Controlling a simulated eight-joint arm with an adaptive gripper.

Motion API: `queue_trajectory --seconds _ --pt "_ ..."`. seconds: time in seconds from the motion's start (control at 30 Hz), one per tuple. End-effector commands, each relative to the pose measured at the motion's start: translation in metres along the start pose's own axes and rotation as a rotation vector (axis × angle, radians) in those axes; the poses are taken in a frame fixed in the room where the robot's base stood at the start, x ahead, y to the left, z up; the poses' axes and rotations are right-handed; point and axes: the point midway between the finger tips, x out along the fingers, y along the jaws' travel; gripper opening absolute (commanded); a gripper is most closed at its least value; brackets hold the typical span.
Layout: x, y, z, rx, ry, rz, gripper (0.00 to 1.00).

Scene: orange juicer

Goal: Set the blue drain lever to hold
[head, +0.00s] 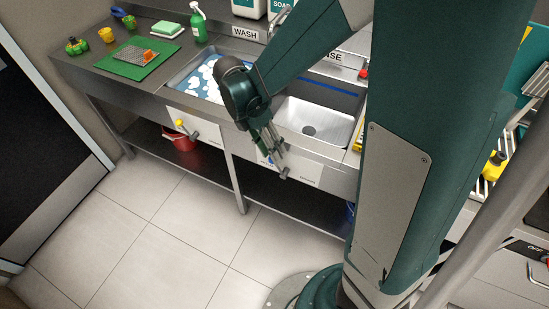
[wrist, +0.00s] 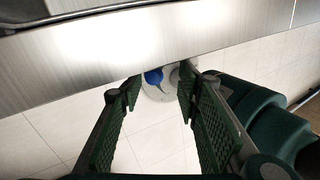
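The blue drain lever (head: 268,160) is on the front panel below the right-hand sink in the head view, largely hidden behind my gripper. Its grey pivot end (head: 284,173) shows at the lower right. My gripper (head: 278,152) points downward in front of that panel. In the wrist view, my gripper (wrist: 160,88) is open, with its two green-padded fingers apart. A blue knob (wrist: 153,77) shows in the gap between the fingertips, nearer the left one. I see no clear contact and cannot tell its distance. The lever's label is not readable.
The steel counter edge (wrist: 110,48) crosses the top of the wrist view. A yellow lever (head: 181,124) sits on the panel below the soapy wash sink (head: 176,80). The rinse basin (head: 318,122) is empty. The tiled floor (head: 150,235) in front is clear.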

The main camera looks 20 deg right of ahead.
Motion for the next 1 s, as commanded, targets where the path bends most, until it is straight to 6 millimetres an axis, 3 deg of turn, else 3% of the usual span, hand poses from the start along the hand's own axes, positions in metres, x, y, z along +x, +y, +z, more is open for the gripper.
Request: queue_trajectory --seconds 0.2,0.43,1.0 --pt "-0.030 -0.001 0.000 0.000 0.000 0.000 0.33" --pt "-0.052 0.000 0.000 0.001 0.000 0.000 0.33" --pt "-0.059 0.000 0.000 0.001 0.000 0.000 0.33"
